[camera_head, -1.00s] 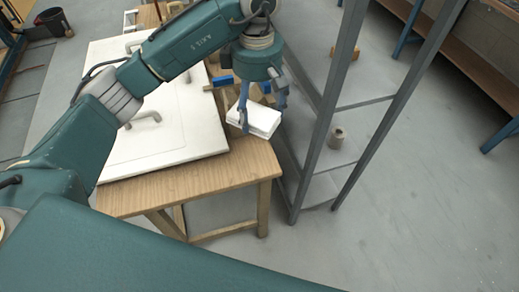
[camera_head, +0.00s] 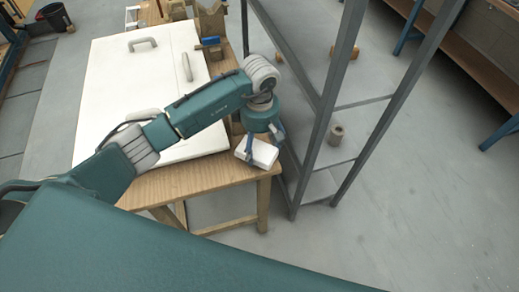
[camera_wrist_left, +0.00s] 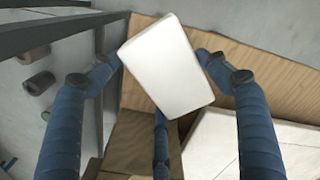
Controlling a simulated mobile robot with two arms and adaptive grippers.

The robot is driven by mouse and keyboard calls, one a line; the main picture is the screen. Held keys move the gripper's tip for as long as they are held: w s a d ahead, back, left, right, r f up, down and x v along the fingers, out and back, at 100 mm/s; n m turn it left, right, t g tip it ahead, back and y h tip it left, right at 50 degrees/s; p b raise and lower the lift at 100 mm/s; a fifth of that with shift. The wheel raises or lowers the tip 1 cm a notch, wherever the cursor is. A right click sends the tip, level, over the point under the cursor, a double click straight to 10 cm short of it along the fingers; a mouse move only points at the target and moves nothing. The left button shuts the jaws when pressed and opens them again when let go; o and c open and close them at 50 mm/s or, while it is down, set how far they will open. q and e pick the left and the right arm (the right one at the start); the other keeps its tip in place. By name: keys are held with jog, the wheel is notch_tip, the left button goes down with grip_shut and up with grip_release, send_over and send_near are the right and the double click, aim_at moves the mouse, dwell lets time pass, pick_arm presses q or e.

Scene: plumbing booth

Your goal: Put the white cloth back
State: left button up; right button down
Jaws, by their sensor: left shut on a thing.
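The white cloth (camera_head: 262,154) is a folded white block at the right end of the wooden table (camera_head: 190,182), near its corner. My left gripper (camera_head: 263,143) is over it, pointing down, with its fingers around the cloth. In the left wrist view the cloth (camera_wrist_left: 168,68) lies between the blue fingers of the left gripper (camera_wrist_left: 160,80), tilted. I cannot tell whether the cloth touches the table top. My right gripper is not in view.
A grey metal shelf rack (camera_head: 325,110) stands close to the right of the table. A roll (camera_head: 336,134) is on its shelf. A large white panel with handles (camera_head: 120,65) covers much of the table. Wooden blocks and a blue item (camera_head: 211,41) are farther back.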

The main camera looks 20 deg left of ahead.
aim_at(260, 146)
pick_arm(q)
notch_tip(260, 146, down, 3)
jog(key=shift+f, duration=0.2)
jog(key=o, duration=1)
jog(key=shift+r, duration=0.45)
notch_tip(260, 146, up, 10)
jog(key=shift+r+b, duration=0.25)
jog(key=shift+b, duration=0.9)
jog(key=shift+r, duration=0.45)
